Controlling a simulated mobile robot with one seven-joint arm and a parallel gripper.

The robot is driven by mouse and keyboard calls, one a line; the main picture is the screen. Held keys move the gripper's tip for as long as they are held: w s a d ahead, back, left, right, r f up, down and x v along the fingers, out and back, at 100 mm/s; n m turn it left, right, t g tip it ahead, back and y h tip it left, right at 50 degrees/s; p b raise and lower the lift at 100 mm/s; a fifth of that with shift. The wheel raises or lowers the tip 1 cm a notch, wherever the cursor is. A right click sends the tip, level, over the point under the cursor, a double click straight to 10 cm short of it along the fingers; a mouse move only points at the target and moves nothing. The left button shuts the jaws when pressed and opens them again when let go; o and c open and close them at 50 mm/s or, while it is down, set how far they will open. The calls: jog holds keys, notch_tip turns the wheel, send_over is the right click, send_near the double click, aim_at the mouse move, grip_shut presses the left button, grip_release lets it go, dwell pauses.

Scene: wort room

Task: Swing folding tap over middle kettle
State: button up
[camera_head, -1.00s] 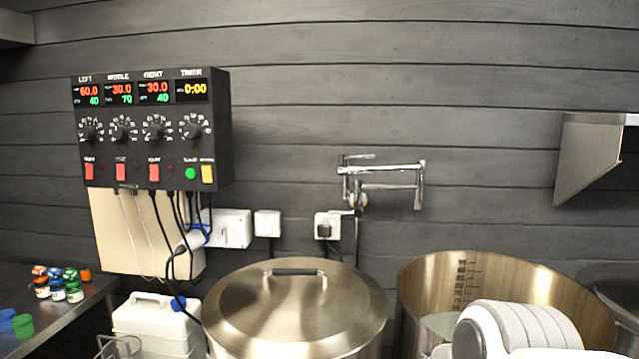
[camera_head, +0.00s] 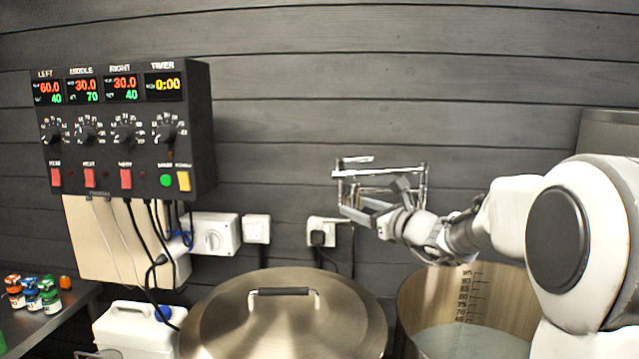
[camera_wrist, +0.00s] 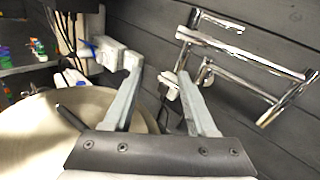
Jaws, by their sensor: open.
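The chrome folding tap (camera_head: 390,170) is on the plank wall, its jointed arm folded close to the wall, with a downward spout at its right end. In the wrist view the tap (camera_wrist: 243,56) is at the upper right, beyond my fingers. My gripper (camera_head: 368,203) is open and empty, in front of the tap and partly covering its lower part. In the wrist view my gripper (camera_wrist: 160,72) has its two fingers apart, and the tap is not between them. The open steel kettle (camera_head: 418,300) with a marked inner wall stands below right, partly hidden by my arm.
A lidded kettle (camera_head: 285,320) stands left of the open one. The control box (camera_head: 125,130) with hanging cables, wall sockets (camera_head: 257,228) and a white canister (camera_head: 130,330) are to the left. A side table (camera_head: 75,300) holds small bottles. The wall above the tap is clear.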

jog(key=w+a+m+p, duration=0.1)
jog(key=w+p, duration=0.1)
jog(key=w, duration=0.7)
jog(key=w+a+m+t+h+p, duration=0.1)
jog(key=w+m+p, duration=0.1)
jog(key=w, duration=0.7)
jog(key=shift+w+a+p, duration=0.2)
jog(key=shift+w+p, duration=0.2)
jog(key=shift+p, duration=0.05)
jog(key=shift+r, duration=0.1)
grip_shut()
dwell(0.7)
